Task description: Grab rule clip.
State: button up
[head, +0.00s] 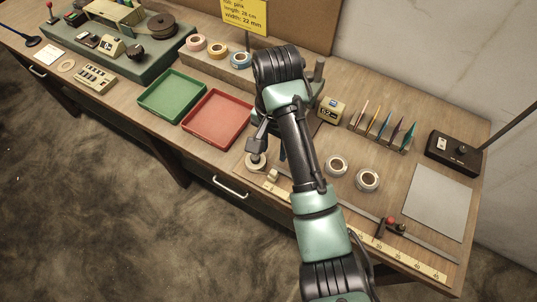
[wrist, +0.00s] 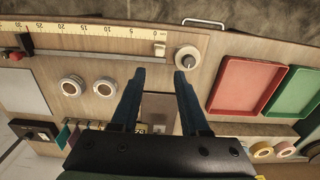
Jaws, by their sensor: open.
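The measuring rule (head: 400,255) runs along the front right edge of the table and shows at the top left in the wrist view (wrist: 75,30). A dark slider with a red knob (head: 388,226) sits on its rail; it shows near the left edge in the wrist view (wrist: 26,44). A small cream block (head: 272,175) sits at the rule's zero end, also in the wrist view (wrist: 160,48). My gripper (wrist: 160,76) is open and empty above the table, its blue fingers apart, short of the cream block in the picture. My arm hides part of the rule in the head view.
A white tape roll (wrist: 187,58) stands close to the right fingertip. Two more rolls (head: 337,166) (head: 368,180) lie right of my arm. Red (head: 217,118) and green (head: 172,96) trays lie left. A grey sheet (head: 437,215) lies at right.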

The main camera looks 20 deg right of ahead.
jog(key=b, duration=0.6)
send_over(274, 172)
notch_tip(274, 172, down, 7)
jog(key=shift+s+a+r, duration=0.1)
jog(key=shift+s+a, duration=0.05)
jog(key=shift+w+f+p, duration=0.2)
jog(key=shift+f+p, duration=0.1)
jog(key=shift+f, duration=2.75)
grip_shut()
